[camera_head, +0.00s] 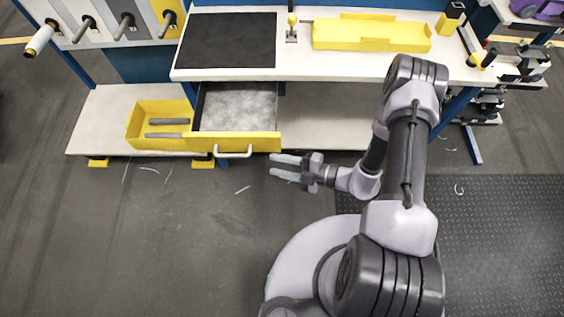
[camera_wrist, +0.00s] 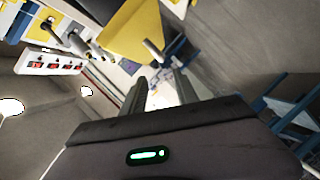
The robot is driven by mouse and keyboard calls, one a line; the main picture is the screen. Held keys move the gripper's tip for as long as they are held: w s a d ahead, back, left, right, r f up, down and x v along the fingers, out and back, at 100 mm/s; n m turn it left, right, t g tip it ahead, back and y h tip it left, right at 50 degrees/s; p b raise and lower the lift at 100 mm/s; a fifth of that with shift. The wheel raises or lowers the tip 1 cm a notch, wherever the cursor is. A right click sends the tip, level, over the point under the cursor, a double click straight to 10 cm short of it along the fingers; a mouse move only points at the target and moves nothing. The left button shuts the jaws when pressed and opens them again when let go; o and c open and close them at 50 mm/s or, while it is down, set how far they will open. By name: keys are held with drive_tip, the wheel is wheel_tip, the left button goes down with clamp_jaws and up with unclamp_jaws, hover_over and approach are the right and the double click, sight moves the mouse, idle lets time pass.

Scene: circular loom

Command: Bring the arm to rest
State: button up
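My arm reaches up from the bottom right of the head view, bends beside the bench and ends in my gripper (camera_head: 279,166). The gripper points left, just right of the open drawer's handle and in front of the bench. Its two pale fingers are apart with nothing between them. In the wrist view the two dark fingers (camera_wrist: 160,88) are also apart, with a gap between them.
A yellow-fronted drawer (camera_head: 264,142) stands open, its white handle (camera_head: 234,154) facing out. A yellow bin (camera_head: 143,113) with grey rods sits left of it on a low shelf. The white bench top (camera_head: 310,61) holds a dark mat (camera_head: 228,40) and yellow tray (camera_head: 371,35). Floor at left is mostly clear.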

drive_tip(key=shift+s+d, duration=0.2)
drive_tip(key=shift+d, duration=0.2)
wheel_tip(320, 180, up, 19)
drive_tip(key=s+a+n+g+h+b, duration=0.2)
drive_tip(key=n+g, duration=0.5)
drive_tip(key=n, duration=1.3)
drive_tip(key=s+d+r+n+t+h, duration=0.3)
drive_tip(key=r+n, duration=0.5)
drive_tip(key=n, duration=0.3)
drive_tip(key=s+d+r+n+t+h, duration=0.3)
drive_tip(key=s+d+r+n+h, duration=0.3)
drive_tip(key=n, duration=0.5)
wheel_tip(320, 180, up, 2)
drive_tip(key=shift+r+n+t+h, duration=0.15)
drive_tip(key=shift+n+t+h, duration=0.25)
drive_tip(key=shift+h, duration=0.3)
